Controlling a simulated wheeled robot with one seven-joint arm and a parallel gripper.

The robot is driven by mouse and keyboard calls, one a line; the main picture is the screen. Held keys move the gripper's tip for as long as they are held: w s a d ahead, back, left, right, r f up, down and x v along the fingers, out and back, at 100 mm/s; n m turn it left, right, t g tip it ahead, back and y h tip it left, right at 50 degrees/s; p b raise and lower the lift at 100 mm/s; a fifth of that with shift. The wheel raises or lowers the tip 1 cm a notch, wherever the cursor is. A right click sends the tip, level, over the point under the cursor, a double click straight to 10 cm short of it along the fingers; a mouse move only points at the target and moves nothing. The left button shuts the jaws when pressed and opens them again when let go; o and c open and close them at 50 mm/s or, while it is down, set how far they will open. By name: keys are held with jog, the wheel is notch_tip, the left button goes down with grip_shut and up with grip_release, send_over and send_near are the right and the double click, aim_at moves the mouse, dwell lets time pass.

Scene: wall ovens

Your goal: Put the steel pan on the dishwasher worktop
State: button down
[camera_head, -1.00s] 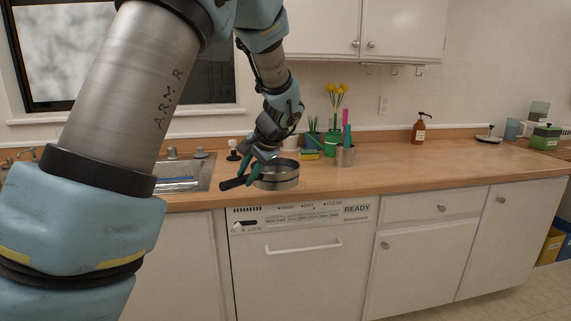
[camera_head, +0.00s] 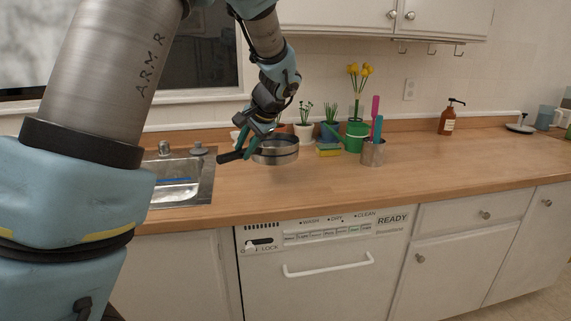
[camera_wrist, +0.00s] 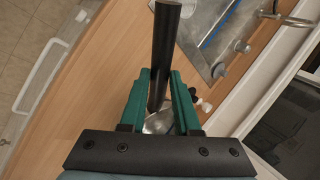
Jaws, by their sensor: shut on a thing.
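The steel pan (camera_head: 275,152) is a round, shallow metal pan with a black handle (camera_head: 231,156). My gripper (camera_head: 246,146) is shut on the pan's handle, and the pan appears over the wooden worktop (camera_head: 300,192) above the dishwasher (camera_head: 310,275). In the head view I cannot tell surely whether its base touches the wood. The wrist view shows the dark handle (camera_wrist: 164,55) between the green fingers of my gripper (camera_wrist: 160,95). Most of the pan is hidden there behind the gripper.
A sink (camera_head: 178,184) lies to the left. A metal utensil cup (camera_head: 373,152) stands to the right. The front worktop strip is clear.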

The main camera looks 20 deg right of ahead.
notch_tip(320, 180, down, 9)
jog(key=shift+f+p, duration=0.15)
jog(key=shift+p, duration=0.9)
jog(key=c, duration=0.6)
grip_release()
jog(key=shift+f, duration=0.1)
jog(key=shift+c, duration=0.2)
jog(key=b+v, duration=0.3)
jog(key=v, duration=0.9)
jog(key=s+a+f+n+g+h, duration=0.1)
jog(key=s+a+f+n, duration=0.1)
jog(key=a, duration=0.7)
jog(key=s+a+f+n+g+h, duration=0.1)
jog(key=s+a+f+n+g, duration=0.1)
jog(key=s+a+n, duration=0.3)
jog(key=s+a+f+n+g+h, duration=0.1)
jog(key=s+a+f+n, duration=0.2)
jog(key=a, duration=1)
jog(key=s+f, duration=0.1)
jog(key=s, duration=0.1)
jog(key=shift+s+f+n+g, duration=0.25)
jog(key=shift+s+n+g, duration=0.05)
jog(key=shift+s+n, duration=0.1)
